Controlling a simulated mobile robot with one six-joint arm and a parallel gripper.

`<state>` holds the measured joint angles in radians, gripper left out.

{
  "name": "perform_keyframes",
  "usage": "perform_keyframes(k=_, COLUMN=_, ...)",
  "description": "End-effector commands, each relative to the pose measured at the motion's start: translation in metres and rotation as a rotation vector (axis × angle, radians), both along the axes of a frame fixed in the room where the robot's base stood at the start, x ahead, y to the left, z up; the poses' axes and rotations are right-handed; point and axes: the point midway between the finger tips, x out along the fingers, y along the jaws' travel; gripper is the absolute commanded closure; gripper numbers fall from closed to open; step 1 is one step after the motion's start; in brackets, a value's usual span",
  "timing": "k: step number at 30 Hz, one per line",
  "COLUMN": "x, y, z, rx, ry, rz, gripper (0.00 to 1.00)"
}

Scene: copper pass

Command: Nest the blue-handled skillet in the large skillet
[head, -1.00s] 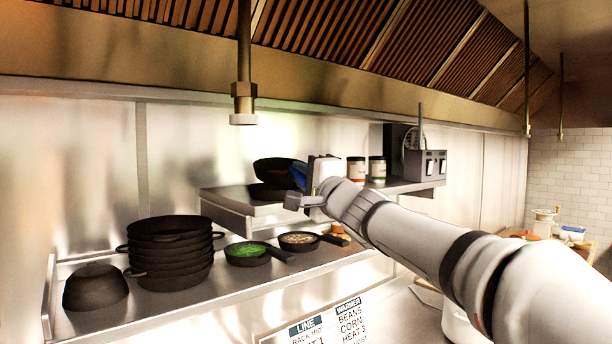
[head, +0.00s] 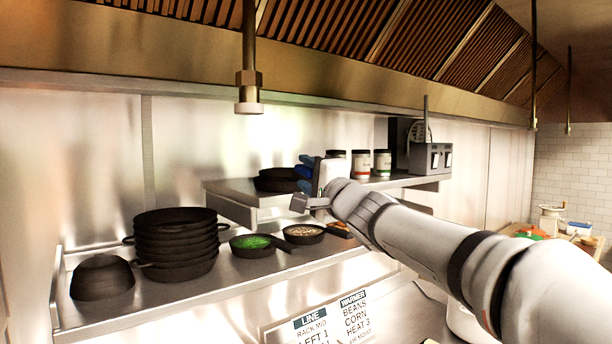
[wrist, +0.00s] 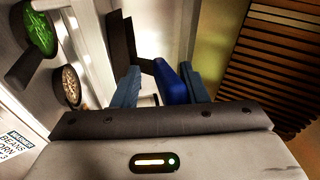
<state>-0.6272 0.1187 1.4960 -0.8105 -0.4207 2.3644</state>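The blue-handled skillet (head: 280,173) lies low and about level on the large dark skillet (head: 274,186) on the raised shelf. The two dark shapes merge, so I cannot tell how fully one sits inside the other. My gripper (head: 308,180) is at the right of the skillets, at the handle. In the wrist view the blue handle (wrist: 171,84) lies between the two blue-grey fingers of my gripper (wrist: 161,86). A gap shows between the left finger and the handle; the right finger is close beside it. The gripper looks open around the handle.
Several labelled cans (head: 361,164) and a grey appliance (head: 431,158) stand to the right on the raised shelf (head: 240,192). Below are a stack of black pots (head: 176,240), an upturned bowl (head: 102,278) and small pans of green (head: 252,243) and beige food (head: 303,232).

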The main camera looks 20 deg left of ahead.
Motion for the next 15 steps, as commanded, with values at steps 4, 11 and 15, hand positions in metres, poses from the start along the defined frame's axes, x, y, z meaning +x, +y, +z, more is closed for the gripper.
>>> perform_keyframes(k=4, x=0.000, y=0.000, z=-0.001, rx=-0.002, ry=0.001, rz=0.000, gripper=0.60)
perform_keyframes(k=11, x=-0.005, y=-0.007, z=-0.005, rx=-0.003, ry=0.003, rz=-0.001, gripper=0.60)
perform_keyframes(k=15, x=-0.018, y=-0.024, z=-0.010, rx=-0.002, ry=0.001, rz=0.000, gripper=0.60)
